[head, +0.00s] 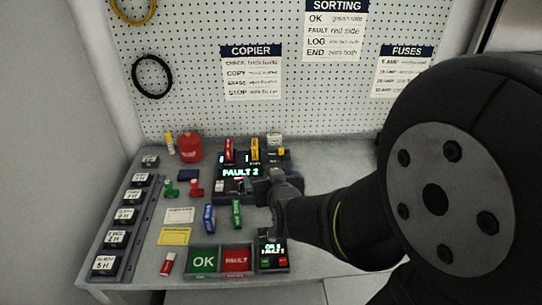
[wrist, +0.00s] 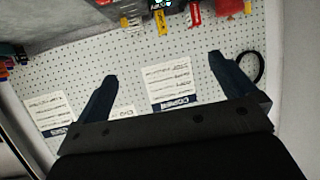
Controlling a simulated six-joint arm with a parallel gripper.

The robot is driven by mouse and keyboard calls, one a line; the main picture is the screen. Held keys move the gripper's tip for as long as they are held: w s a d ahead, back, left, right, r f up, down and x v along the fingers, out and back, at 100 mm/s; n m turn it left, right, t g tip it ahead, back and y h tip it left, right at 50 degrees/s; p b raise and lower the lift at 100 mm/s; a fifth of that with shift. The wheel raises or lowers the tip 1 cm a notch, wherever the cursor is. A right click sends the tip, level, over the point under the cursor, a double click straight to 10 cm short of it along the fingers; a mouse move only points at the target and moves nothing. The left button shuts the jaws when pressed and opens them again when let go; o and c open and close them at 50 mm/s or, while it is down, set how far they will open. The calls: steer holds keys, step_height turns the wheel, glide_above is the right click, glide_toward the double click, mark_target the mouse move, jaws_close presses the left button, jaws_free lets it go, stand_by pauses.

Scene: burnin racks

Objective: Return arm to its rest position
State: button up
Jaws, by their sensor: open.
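My gripper (wrist: 163,67) shows in the wrist view with its two dark fingers wide apart and nothing between them. Behind the fingers is the white pegboard with its signs, which appear upside down. In the head view my arm comes in from the right, and my gripper (head: 264,186) is over the bench, just right of the lit device reading FAULT 2 (head: 240,173). The arm and gripper hide part of that device's right side and the bench behind it. I cannot tell the gripper's exact height above the bench.
The bench (head: 335,168) holds a rack of labelled blocks (head: 121,217) at left, a red can (head: 190,147), several small coloured parts, a green OK tray (head: 203,260), a red FAULT tray (head: 236,259) and a lit counter box (head: 272,254). The pegboard (head: 200,60) stands behind. The bench's right side looks clear.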

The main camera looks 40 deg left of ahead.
stand_by(0.3)
steer(key=v, duration=0.6)
steer(key=w+d+m+h, duration=0.1)
steer(key=w+d+h, duration=0.1)
steer(key=w+d, duration=0.2)
steer(key=shift+w+d+f+t, duration=0.3)
steer(key=shift+w+t, duration=0.1)
steer(key=shift+w, duration=0.1)
steer(key=shift+a, duration=0.1)
